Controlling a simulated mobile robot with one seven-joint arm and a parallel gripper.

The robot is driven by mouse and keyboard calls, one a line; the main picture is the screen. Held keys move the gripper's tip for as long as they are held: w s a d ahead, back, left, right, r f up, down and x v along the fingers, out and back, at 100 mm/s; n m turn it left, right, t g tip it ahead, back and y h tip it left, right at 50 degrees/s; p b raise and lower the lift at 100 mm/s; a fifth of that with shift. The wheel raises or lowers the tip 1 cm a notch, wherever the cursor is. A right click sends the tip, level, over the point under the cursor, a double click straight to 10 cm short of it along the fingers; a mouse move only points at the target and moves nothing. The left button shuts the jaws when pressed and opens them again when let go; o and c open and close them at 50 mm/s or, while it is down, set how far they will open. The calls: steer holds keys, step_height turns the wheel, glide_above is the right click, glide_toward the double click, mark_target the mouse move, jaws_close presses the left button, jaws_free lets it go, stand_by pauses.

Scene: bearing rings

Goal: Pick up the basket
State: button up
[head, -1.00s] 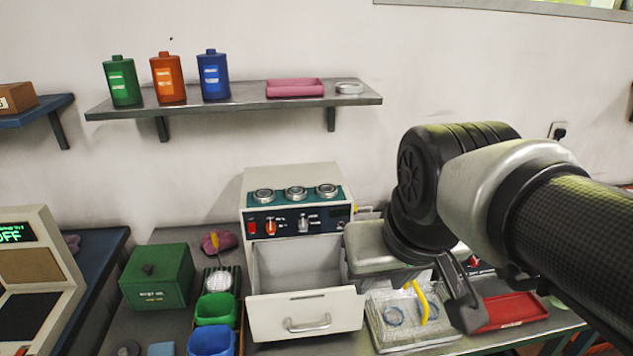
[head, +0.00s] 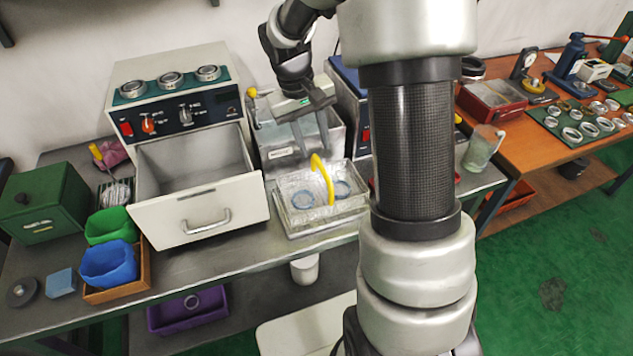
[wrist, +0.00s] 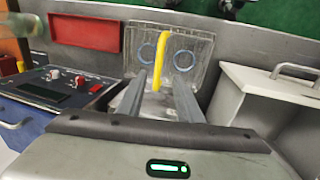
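The basket (head: 349,207) is a pale wire-mesh basket with a tall yellow arched handle (head: 323,178). It sits on the bench just right of the open drawer, with two blue rings in it. The basket also shows in the wrist view (wrist: 203,48), with the handle (wrist: 174,50) in line with the gap between my fingers. My gripper (head: 314,152) is open and empty, pointing down just above or around the handle's top. In the wrist view my gripper (wrist: 160,80) shows its two fingers apart. I cannot tell whether the handle is between the fingertips.
The white machine's open drawer (head: 235,213) stands left of the basket. A grey tank (head: 275,135) stands behind it, and a control box (wrist: 62,88) beside it. A red tray (wrist: 85,36) lies nearby. Green (head: 108,224) and blue (head: 108,262) bins stand further left.

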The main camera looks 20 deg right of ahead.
glide_above(324, 195)
step_height(324, 195, down, 14)
steer(key=shift+s+r+b, duration=0.1)
steer(key=shift+b, duration=0.3)
jaws_close()
